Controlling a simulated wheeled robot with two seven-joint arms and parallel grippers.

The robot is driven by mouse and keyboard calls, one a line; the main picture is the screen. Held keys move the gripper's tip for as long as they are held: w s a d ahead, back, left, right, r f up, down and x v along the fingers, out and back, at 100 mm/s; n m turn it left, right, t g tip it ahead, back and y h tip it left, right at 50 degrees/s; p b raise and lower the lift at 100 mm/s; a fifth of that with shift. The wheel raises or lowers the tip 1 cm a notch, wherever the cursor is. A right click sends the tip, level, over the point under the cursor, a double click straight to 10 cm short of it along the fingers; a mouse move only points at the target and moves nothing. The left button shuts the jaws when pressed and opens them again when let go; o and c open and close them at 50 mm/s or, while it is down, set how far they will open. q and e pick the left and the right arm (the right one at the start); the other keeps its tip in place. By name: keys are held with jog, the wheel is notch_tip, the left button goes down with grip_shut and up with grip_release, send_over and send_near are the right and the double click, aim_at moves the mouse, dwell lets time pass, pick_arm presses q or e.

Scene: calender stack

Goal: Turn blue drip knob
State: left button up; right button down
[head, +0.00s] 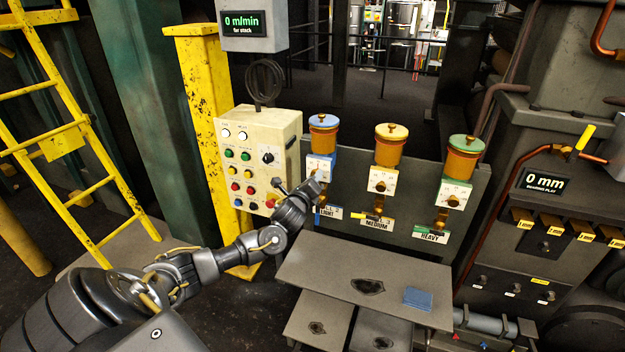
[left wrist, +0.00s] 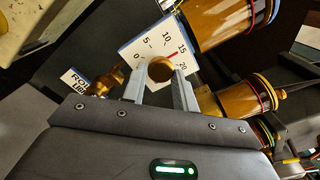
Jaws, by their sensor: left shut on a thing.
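The blue-lidded drip oiler (head: 322,136) is the leftmost of three on the dark panel, with a white dial (head: 320,165) below its amber cup. In the left wrist view the dial (left wrist: 148,48) is marked 0 to 20, and a red pointer stands near 15. A round brass knob (left wrist: 160,69) sits at the dial's lower edge. My left gripper (left wrist: 160,84) is shut on this knob, one finger on each side. In the head view my left gripper (head: 312,187) reaches the dial and hides the knob. My right gripper is not in view.
The yellow-lidded oiler (head: 391,146) and green-lidded oiler (head: 463,158) stand to the right. A cream button box (head: 258,155) is close on the left of my gripper.

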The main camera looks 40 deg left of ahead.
pick_arm(q)
jog(key=o, duration=0.9)
jog(key=shift+o, duration=0.2)
jog(key=b+v, duration=0.2)
jog(key=v, duration=0.8)
jog(key=shift+s+b, duration=0.3)
jog(key=shift+s, duration=0.05)
jog(key=shift+d, duration=0.15)
